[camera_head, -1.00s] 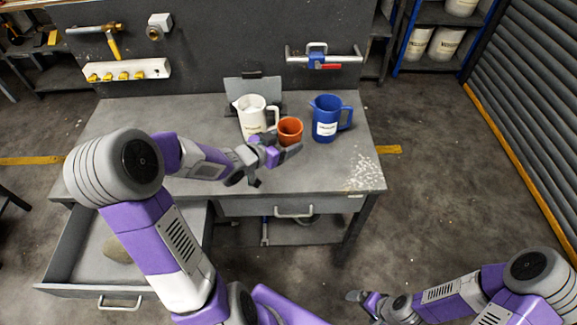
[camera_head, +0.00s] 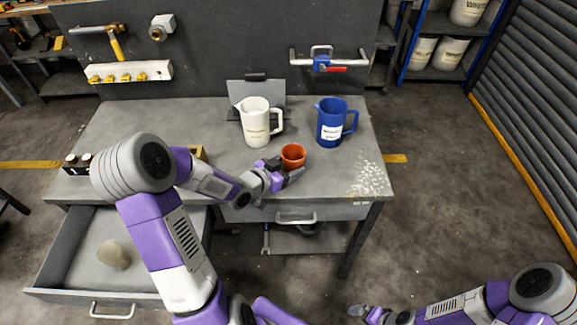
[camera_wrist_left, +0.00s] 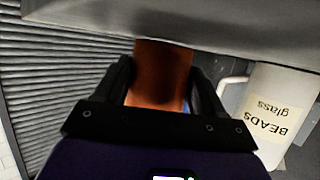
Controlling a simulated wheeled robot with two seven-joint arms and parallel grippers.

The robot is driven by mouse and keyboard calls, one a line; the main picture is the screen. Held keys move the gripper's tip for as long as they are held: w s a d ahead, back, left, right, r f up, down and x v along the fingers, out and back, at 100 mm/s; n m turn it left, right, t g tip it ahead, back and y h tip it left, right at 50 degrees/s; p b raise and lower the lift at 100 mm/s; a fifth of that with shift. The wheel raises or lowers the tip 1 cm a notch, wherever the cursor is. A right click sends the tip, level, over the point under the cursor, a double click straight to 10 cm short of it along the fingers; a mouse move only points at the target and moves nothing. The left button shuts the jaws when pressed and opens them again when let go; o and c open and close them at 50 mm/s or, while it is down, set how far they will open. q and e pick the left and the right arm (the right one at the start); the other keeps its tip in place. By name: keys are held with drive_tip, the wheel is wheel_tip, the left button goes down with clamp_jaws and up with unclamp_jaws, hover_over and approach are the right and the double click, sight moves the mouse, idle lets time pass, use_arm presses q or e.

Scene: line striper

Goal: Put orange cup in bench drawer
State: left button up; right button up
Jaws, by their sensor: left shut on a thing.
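The orange cup (camera_head: 293,154) is at the front middle of the bench top (camera_head: 340,165), in front of the two pitchers. My left gripper (camera_head: 284,172) is shut on the cup from its left front side. In the left wrist view the cup (camera_wrist_left: 160,75) sits between the two dark fingers (camera_wrist_left: 160,88). I cannot tell whether the cup touches the bench top. The left bench drawer (camera_head: 75,262) is pulled open and holds a beige rounded object (camera_head: 114,255). A second drawer (camera_head: 300,211) under the middle is shut. My right gripper (camera_head: 366,312) is low at the bottom; its jaw opening is unclear.
A white pitcher (camera_head: 256,122) and a blue pitcher (camera_head: 330,124) stand behind the cup. The white pitcher, labelled beads glass, also shows in the left wrist view (camera_wrist_left: 270,105). A small dark rack (camera_head: 76,164) is at the bench's left end.

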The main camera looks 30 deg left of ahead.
use_arm(q)
drive_tip(key=shift+f, duration=0.2)
drive_tip(key=o, duration=0.9)
drive_tip(key=shift+f, duration=0.1)
drive_tip(key=o, duration=0.5)
